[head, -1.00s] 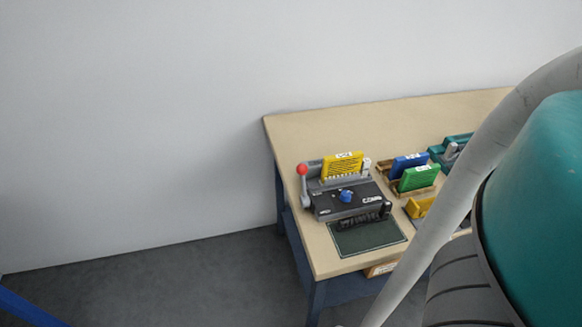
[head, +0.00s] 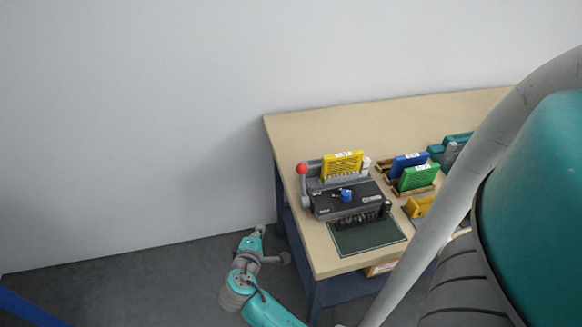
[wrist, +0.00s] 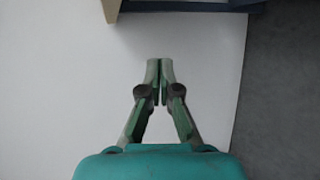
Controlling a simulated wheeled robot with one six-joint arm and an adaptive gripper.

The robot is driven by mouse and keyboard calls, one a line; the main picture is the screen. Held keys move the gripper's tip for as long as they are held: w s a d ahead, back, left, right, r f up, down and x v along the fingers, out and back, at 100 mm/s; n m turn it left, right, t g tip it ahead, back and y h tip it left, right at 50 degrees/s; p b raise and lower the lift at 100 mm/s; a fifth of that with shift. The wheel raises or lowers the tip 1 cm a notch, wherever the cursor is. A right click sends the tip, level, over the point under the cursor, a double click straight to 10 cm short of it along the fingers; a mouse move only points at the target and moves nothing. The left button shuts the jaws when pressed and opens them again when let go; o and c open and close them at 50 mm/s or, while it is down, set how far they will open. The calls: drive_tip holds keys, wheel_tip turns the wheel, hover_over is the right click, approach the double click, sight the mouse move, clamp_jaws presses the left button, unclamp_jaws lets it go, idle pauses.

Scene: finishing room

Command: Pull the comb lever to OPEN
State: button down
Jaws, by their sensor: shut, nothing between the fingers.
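The comb binding machine (head: 345,203) is a dark grey unit near the left end of the table in the head view. A lever with a red ball knob (head: 302,168) stands upright at its left side. A blue knob (head: 346,195) is on its top and a row of dark comb teeth runs along its front. Lever markings are too small to read. My gripper (head: 258,231) is low, left of the table and apart from the lever. In the wrist view, my gripper (wrist: 160,68) has its fingertips together with nothing between them; the lever is not in that view.
The wooden table (head: 300,125) stands against a pale wall. A yellow slotted block (head: 343,165) is at the back of the machine; blue (head: 410,164) and green (head: 418,178) ones are to the right. A dark mat (head: 366,238) lies in front.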

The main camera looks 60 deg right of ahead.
sight(303, 186)
drive_tip(key=w+d+r+m+g+h, duration=0.1)
drive_tip(key=d+r+m+g, duration=0.2)
drive_tip(key=r+g, duration=0.2)
drive_tip(key=w+d+r+m+g+h, duration=0.1)
drive_tip(key=d+r+m+g, duration=0.2)
drive_tip(key=r, duration=0.8)
drive_tip(key=shift+w+d+r+g, duration=0.2)
drive_tip(key=shift+w+r+g, duration=0.1)
drive_tip(key=shift+g, duration=0.7)
drive_tip(key=shift+d, duration=0.1)
drive_tip(key=s+d, duration=0.6)
drive_tip(key=shift+s+d+f, duration=0.2)
drive_tip(key=shift+s+d, duration=0.05)
drive_tip(key=shift+d, duration=0.15)
drive_tip(key=shift+a+m, duration=0.15)
drive_tip(key=shift+m, duration=0.15)
